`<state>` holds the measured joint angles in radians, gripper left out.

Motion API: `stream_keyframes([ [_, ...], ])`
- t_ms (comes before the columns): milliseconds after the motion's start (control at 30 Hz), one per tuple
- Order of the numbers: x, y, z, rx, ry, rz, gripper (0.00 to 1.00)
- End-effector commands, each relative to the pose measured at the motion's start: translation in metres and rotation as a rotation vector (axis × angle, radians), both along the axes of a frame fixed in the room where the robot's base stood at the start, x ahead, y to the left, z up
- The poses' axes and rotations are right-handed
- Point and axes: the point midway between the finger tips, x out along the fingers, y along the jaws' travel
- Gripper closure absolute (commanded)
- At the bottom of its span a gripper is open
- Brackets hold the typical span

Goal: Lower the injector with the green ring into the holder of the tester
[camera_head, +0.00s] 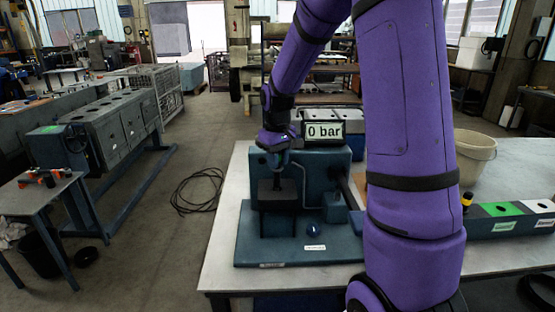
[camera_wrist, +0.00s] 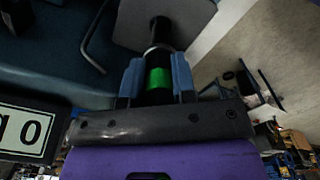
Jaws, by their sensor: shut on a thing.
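The injector with the green ring (camera_wrist: 160,78) is between the two blue fingers of my gripper (camera_wrist: 157,82) in the wrist view. Its dark lower end points away from the camera, over a grey plate-like surface of the holder (camera_wrist: 190,12). In the head view my gripper (camera_head: 277,158) points down above the dark holder block (camera_head: 278,196) of the teal tester (camera_head: 328,168). The injector's lower part shows as a thin dark upright shape below the fingers. I cannot tell whether its tip is inside the holder's hole.
The tester's display (camera_head: 325,132) reads 0 bar. A rack (camera_head: 510,226) with green and white sections stands at the right of the table (camera_head: 222,254), with a yellow-topped injector (camera_head: 467,199) at its left end. A beige bucket (camera_head: 474,156) stands behind. A bent pipe (camera_wrist: 92,45) is beside the holder.

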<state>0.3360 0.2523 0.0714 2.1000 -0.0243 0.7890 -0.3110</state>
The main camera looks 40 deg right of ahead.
Motion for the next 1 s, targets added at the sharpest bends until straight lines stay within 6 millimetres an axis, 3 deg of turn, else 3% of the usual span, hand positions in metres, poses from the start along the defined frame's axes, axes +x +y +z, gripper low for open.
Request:
stream_keyframes([
  [1000,0.0,0.0,-0.026,0.0,0.0,0.0,1.0],
])
